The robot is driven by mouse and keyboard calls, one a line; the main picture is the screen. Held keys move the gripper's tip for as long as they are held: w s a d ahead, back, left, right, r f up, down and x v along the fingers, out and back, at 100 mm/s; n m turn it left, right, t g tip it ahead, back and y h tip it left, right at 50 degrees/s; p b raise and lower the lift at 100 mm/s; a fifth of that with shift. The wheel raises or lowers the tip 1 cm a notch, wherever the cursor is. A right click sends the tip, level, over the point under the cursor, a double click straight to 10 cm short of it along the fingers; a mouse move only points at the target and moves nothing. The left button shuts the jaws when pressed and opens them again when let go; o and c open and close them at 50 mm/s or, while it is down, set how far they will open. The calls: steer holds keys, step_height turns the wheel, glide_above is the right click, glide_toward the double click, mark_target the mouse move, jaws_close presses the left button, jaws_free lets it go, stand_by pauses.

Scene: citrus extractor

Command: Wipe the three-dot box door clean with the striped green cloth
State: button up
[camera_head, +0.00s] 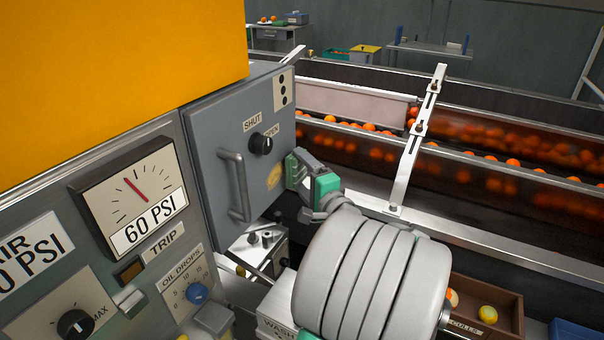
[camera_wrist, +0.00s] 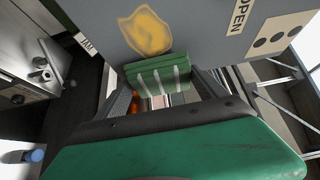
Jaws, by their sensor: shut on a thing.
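The three-dot box door (camera_head: 215,125) is a grey-blue panel with a bar handle (camera_head: 237,185), a black knob (camera_head: 261,143) and a three-dot label (camera_head: 283,90). A yellow-brown smear (camera_head: 273,177) marks its lower right part; the smear also shows in the wrist view (camera_wrist: 147,32). My gripper (camera_head: 299,172) is at the door's lower right edge, beside the smear. It is shut on the striped green cloth (camera_wrist: 155,72), a folded green pad with pale stripes. In the wrist view the cloth lies just below the smear. I cannot tell whether it touches the door.
A gauge panel (camera_head: 135,195) with dials and knobs stands left of the door. Conveyors with oranges (camera_head: 480,160) run behind my arm, with a slanted metal bracket (camera_head: 415,135) in front. A brown crate (camera_head: 505,300) with fruit is at the lower right.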

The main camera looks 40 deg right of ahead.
steer(key=shift+w+a+p, duration=0.3)
steer(key=shift+w+p, duration=0.05)
steer(key=shift+w, duration=0.45)
